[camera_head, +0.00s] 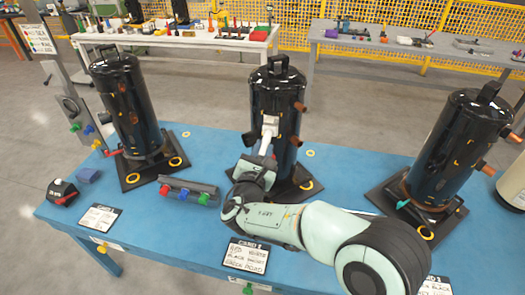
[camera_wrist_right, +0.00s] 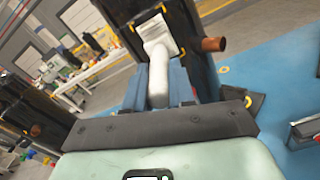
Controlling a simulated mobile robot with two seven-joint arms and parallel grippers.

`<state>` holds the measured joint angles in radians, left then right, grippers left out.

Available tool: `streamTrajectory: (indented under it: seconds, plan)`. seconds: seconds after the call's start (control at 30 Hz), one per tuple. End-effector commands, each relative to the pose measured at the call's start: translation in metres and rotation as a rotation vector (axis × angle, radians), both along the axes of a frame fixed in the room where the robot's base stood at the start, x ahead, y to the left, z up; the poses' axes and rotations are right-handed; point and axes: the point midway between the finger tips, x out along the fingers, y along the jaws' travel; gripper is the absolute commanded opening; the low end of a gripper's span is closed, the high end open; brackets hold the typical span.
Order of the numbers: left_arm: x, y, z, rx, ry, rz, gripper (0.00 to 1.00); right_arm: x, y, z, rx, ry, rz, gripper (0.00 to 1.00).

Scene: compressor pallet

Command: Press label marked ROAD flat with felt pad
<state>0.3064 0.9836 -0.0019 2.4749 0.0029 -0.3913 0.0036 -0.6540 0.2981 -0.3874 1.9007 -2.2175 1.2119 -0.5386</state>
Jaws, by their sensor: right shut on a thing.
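My right gripper (camera_head: 265,155) is shut on a white felt pad tool (camera_head: 266,139), in front of the middle black compressor (camera_head: 278,88). The tool's white body (camera_wrist_right: 157,72) rises from between the fingers in the right wrist view. Its far end meets a pale square patch (camera_wrist_right: 159,36) on the compressor's dark side. I cannot tell whether this patch is the label marked ROAD or the pad's face. No lettering on it is readable, and I cannot tell how firmly it touches. My left gripper is not in view.
Black compressors stand left (camera_head: 125,100) and right (camera_head: 455,150) on the blue pallet table (camera_head: 160,225). A copper stub (camera_wrist_right: 213,44) juts out close beside the tool. A grey tray (camera_head: 188,190) with coloured pieces lies left of my arm. A printed card (camera_head: 247,256) lies at the front edge.

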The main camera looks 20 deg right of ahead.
Motion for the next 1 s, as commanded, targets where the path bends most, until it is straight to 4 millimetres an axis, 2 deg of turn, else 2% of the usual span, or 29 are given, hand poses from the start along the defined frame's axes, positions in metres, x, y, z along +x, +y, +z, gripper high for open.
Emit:
streamTrajectory:
  seconds: [0.53,1.0]
  plan:
    - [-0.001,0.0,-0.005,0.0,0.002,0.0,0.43,-0.027,0.02,0.0,0.001,-0.002,0.001,0.0]
    - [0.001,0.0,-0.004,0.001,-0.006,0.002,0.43,-0.028,0.021,0.001,0.0,-0.001,0.0,0.0]
